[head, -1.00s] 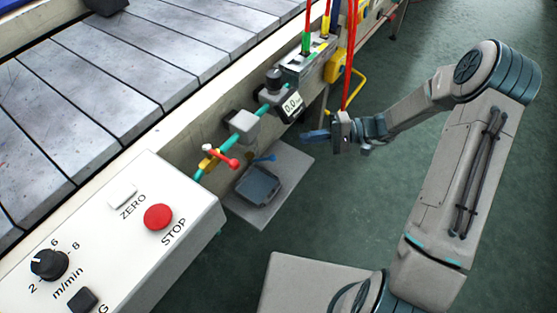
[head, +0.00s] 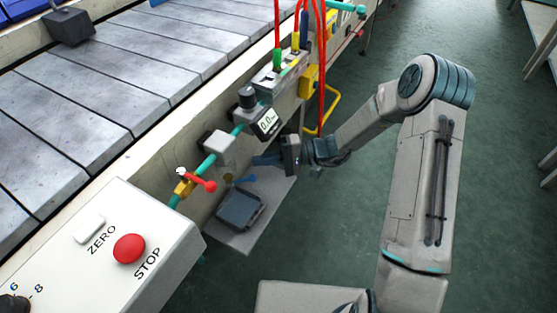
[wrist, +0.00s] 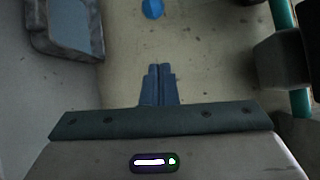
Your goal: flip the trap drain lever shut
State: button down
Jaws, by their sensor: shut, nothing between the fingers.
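A small blue lever (head: 245,179) sits low on the side of the pump line, just above a dark tray; no label shows, but it fits the trap drain lever best. In the wrist view a blue round end (wrist: 152,9), probably this lever's, shows at the top edge, beyond my fingertips. My gripper (head: 256,160) is shut and empty, its blue fingers pointing left at the line's side. The fingertips are a little right of and above the blue lever in the head view. In the wrist view the gripper (wrist: 160,70) points towards the blue end, with a gap between.
A grey block (head: 219,147) and a gauge (head: 266,122) sit on the teal pipe above. The dark tray (head: 240,208) rests on a grey shelf. Red hoses hang near my arm.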

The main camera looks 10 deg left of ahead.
aim_at(242, 181)
jog(key=shift+s+a+r+b, duration=0.15)
jog(key=shift+s+b, duration=0.2)
jog(key=shift+s, duration=0.65)
jog(key=shift+s+a+r+b, duration=0.15)
jog(key=shift+s+b, duration=0.2)
jog(key=shift+s, duration=0.65)
jog(key=shift+s+t, duration=0.15)
jog(key=shift+t, duration=0.15)
jog(key=shift+s+d+m+t, duration=0.1)
jog(key=shift+d+m+t, duration=0.05)
jog(key=shift+m+t, duration=0.2)
